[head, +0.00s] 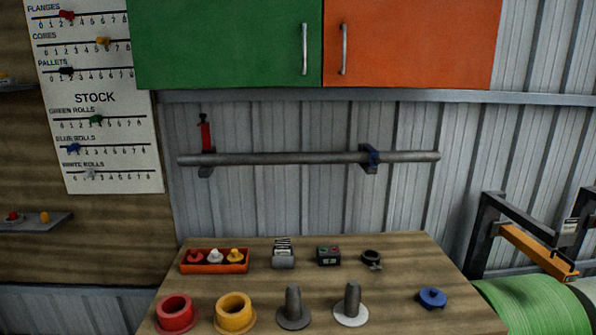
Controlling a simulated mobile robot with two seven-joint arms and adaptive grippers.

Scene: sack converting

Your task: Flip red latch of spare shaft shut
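In the head view a grey spare shaft (270,159) lies level on two dark brackets on the corrugated wall, above the table. At the left bracket (206,171) a red latch (205,135) stands upright, raised above the shaft, with a small dark knob on top. Neither of my grippers shows in the view.
A wooden table (400,300) below carries red and yellow flanged rings, two upright spindles, an orange tray (214,268) and small parts. Green and orange cabinets (230,40) hang above the shaft. The space before the shaft is clear.

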